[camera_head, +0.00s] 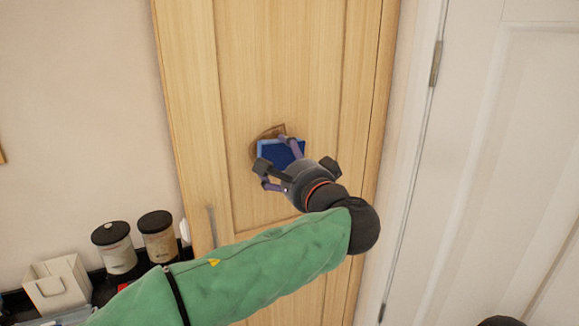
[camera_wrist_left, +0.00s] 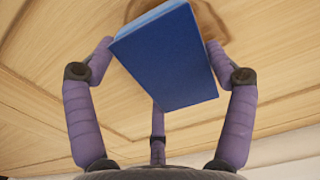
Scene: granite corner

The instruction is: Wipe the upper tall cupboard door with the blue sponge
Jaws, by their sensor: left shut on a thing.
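The tall cupboard door (camera_head: 270,60) is light wood with a recessed panel and a metal handle (camera_head: 212,226) low on its left side. A brown smudge (camera_head: 268,134) shows on the panel, partly hidden behind the sponge. The blue sponge (camera_head: 279,152) is in front of this mark. My left gripper (camera_head: 280,160) is shut on the sponge, at the door. In the left wrist view the sponge (camera_wrist_left: 168,60) sits between the purple fingers, with brown marking behind it. I cannot tell whether the sponge touches the door.
Two jars with black lids (camera_head: 114,250) and a white box (camera_head: 58,286) stand on the dark counter at lower left. A white door (camera_head: 510,130) with a hinge is to the right of the cupboard.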

